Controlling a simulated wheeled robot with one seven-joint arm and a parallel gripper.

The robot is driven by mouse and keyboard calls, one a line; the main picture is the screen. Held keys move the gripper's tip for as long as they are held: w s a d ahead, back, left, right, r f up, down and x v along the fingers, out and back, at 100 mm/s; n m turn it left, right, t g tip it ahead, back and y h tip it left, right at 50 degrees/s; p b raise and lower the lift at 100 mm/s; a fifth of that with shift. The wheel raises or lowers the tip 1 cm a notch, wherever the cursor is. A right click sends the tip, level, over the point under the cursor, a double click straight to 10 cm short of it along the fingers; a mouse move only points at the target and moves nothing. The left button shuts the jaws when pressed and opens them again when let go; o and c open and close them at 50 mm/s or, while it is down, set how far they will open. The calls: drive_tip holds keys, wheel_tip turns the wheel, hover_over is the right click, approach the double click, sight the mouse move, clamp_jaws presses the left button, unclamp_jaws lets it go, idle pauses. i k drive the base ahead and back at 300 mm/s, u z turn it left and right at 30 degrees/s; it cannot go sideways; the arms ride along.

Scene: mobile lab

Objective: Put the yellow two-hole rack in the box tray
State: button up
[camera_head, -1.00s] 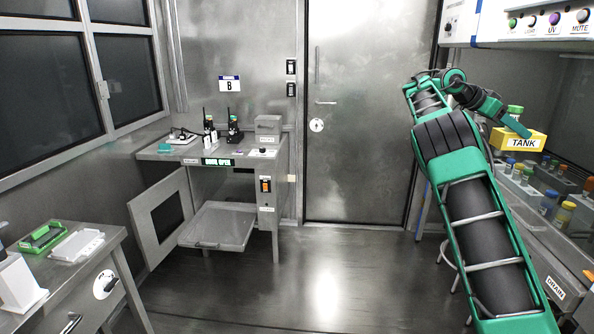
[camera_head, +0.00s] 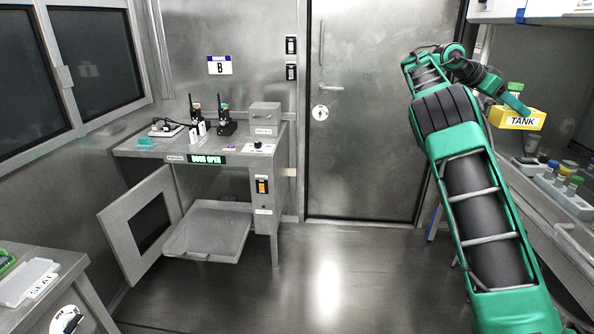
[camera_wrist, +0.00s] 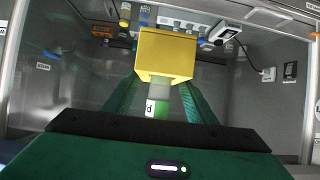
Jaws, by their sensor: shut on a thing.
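The yellow rack (camera_head: 516,118), labelled TANK, is held up in the air at the right of the head view. My gripper (camera_head: 514,103) is shut on it. A green-capped thing (camera_head: 515,87) shows just above the rack; I cannot tell whether it sits in a hole. In the wrist view the rack (camera_wrist: 166,52) lies at the ends of my gripper's fingers (camera_wrist: 160,88), with a pale piece between them. The rack's holes are not clear. The grey box tray (camera_head: 208,232) sticks out low from the box under the left bench and looks empty.
The box's door (camera_head: 142,222) stands open left of the tray, and its display (camera_head: 208,160) reads DOOR OPEN. Radios (camera_head: 226,118) stand on top. A bench (camera_head: 40,285) is at lower left. Bottles in a rack (camera_head: 565,185) stand at right. The middle floor is clear.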

sight(194, 243)
drive_tip(key=i, duration=2.15)
drive_tip(key=u, duration=2.1)
drive_tip(key=i, duration=0.4)
drive_tip(key=z, duration=0.1)
